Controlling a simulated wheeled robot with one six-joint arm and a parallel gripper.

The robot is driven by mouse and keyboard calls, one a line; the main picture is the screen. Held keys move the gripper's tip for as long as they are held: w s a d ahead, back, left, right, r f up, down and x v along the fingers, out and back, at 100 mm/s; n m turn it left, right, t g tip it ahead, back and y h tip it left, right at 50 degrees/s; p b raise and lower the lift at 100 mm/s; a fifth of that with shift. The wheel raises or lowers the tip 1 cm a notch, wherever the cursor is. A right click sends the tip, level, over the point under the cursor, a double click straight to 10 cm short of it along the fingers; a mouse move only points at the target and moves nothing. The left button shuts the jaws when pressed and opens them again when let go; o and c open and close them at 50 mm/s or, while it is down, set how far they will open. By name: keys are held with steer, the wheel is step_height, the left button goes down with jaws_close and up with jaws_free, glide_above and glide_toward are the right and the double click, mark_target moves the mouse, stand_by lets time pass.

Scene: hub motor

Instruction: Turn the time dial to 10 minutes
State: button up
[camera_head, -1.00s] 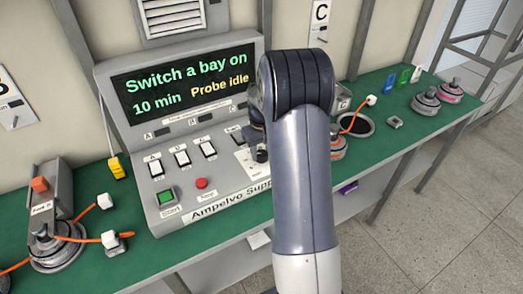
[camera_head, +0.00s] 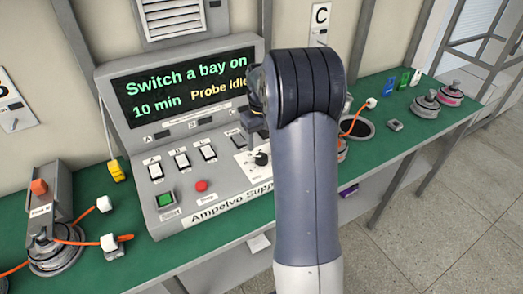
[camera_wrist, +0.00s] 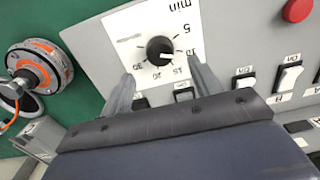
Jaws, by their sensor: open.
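The black time dial (camera_wrist: 160,50) sits on a white scale plate marked in minutes in the wrist view. Its white pointer mark faces the 10. The dial also shows in the head view (camera_head: 261,158), on the sloped console panel. The console display (camera_head: 185,83) reads "Switch a bay on", "10 min" and "Probe idle". My gripper (camera_wrist: 160,70) is open, with one finger on each side below the dial in the wrist view. Nothing is between the fingers, and they look clear of the knob. In the head view my arm hides most of the gripper.
Several rocker switches (camera_head: 182,160), a green start button (camera_head: 165,199) and a red button (camera_head: 201,186) share the panel. A hub motor with orange cables (camera_head: 55,255) lies at left on the green bench. More hub motors (camera_head: 425,101) stand at right.

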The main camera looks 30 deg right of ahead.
mark_target(262, 156)
steer(key=shift+r, duration=2.35)
steer(key=shift+f, duration=0.1)
step_height(262, 156, down, 10)
steer(key=shift+f, duration=0.4)
steer(key=shift+r, duration=0.1)
